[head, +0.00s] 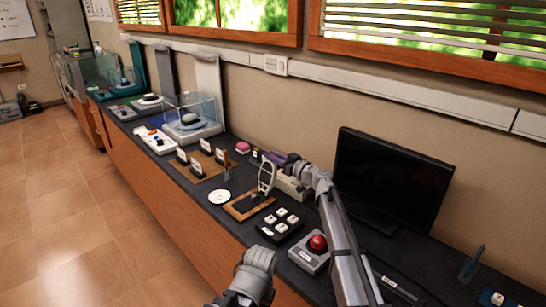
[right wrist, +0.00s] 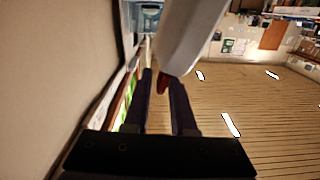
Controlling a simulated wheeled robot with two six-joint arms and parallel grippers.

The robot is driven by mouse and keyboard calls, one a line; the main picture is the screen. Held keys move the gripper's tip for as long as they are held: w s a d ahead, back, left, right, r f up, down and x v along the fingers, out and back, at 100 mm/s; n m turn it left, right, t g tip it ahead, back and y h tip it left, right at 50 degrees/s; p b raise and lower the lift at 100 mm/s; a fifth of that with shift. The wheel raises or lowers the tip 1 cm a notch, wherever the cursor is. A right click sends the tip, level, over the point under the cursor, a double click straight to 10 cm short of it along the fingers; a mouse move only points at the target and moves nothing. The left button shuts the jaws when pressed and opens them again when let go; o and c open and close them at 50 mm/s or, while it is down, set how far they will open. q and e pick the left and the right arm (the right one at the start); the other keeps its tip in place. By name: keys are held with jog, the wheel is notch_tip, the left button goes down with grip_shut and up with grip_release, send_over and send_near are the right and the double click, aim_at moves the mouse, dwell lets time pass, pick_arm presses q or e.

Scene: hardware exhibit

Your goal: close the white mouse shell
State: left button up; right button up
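The white mouse shell (head: 266,178) stands raised and open, an upright oval on a wooden-framed base (head: 240,212) on the dark counter. My right gripper (head: 272,157) is just above and behind the shell's top edge.
A pale box (head: 292,187) stands behind the shell. A tray of white keys (head: 281,222) and a red-ball device (head: 317,243) are in front of it. A white disc (head: 219,196) lies to the left. A black monitor (head: 390,180) stands at the right.

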grip_shut()
dwell(1.1)
